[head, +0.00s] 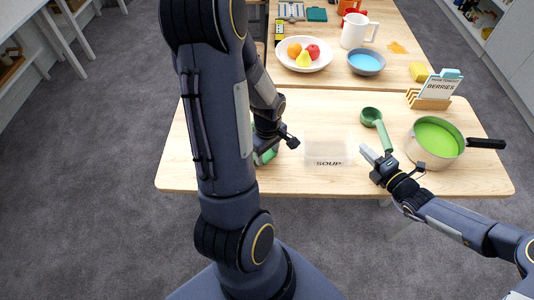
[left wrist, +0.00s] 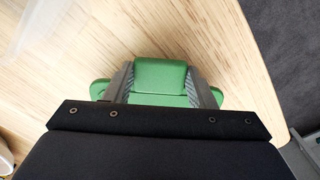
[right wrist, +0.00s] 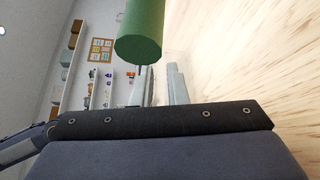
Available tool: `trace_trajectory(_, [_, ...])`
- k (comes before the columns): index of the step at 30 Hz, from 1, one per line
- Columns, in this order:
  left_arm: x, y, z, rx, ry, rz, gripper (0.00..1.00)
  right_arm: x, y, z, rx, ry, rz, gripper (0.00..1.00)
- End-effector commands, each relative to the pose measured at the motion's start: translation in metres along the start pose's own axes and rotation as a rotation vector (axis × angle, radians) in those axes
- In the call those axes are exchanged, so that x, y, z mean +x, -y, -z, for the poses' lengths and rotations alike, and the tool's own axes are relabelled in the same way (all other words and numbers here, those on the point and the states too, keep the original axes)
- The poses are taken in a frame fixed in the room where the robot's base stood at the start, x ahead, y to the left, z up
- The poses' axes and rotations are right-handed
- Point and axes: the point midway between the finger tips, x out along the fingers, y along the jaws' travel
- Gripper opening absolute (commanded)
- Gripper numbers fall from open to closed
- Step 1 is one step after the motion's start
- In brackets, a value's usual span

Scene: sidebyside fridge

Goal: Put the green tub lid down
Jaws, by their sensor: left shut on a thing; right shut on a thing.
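The green tub lid (left wrist: 160,75) is between the fingers of my left gripper (left wrist: 160,82), which is shut on its raised grip. In the head view the lid (head: 265,156) is mostly hidden behind my left arm, low over the table's left part; I cannot tell whether it touches the wood. The clear tub marked SOUP (head: 326,148) stands to the right of my left gripper (head: 287,141). My right gripper (head: 376,156) is shut at the green ladle (head: 375,119); the ladle's handle end (right wrist: 140,45) shows large at its fingers.
A pot of green soup (head: 437,139) stands at the right, near a wooden stand with a card (head: 430,101). Behind are a fruit bowl (head: 289,60), a blue bowl (head: 366,63) and a white pitcher (head: 355,32). Bare wood (head: 285,178) lies along the front edge.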

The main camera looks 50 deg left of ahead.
Motion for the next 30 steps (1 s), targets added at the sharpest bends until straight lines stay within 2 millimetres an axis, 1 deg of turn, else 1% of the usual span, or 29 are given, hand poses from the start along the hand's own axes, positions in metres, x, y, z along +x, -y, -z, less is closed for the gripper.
trace_trajectory(1, [0.007,0.0009,-0.0004,-0.001,0.002,0.004,0.23,-0.0008,0.0079,0.0048,0.001,-0.008,0.018,0.0])
trace_trajectory(3, [0.0106,0.0004,-0.0002,-0.001,0.001,0.001,0.23,-0.0008,0.0079,0.0047,0.001,-0.008,0.018,0.0])
trace_trajectory(14, [0.0139,0.0,-0.0003,0.0,0.001,0.0,0.23,-0.0008,0.008,0.0046,0.001,-0.008,0.018,0.0])
trace_trajectory(15, [0.014,-0.0002,-0.0002,0.0,0.001,-0.001,0.53,-0.0008,0.0079,0.0045,0.001,-0.008,0.018,0.0])
trace_trajectory(19, [0.0137,-0.0003,-0.0001,0.0,0.0,-0.001,0.7,-0.0008,0.0079,0.0045,0.001,-0.008,0.017,0.0])
trace_trajectory(20, [0.0137,-0.0003,-0.0001,0.0,0.0,-0.001,0.72,-0.0008,0.0079,0.0045,0.001,-0.008,0.017,0.0])
trace_trajectory(27, [0.0134,-0.0003,-0.0001,0.0,0.0,-0.001,0.72,-0.0009,0.0079,0.0044,0.001,-0.008,0.017,0.0])
trace_trajectory(30, [0.0091,-0.0005,0.0001,0.0,0.0,-0.003,0.72,-0.0009,0.0078,0.0043,0.001,-0.007,0.017,0.0])
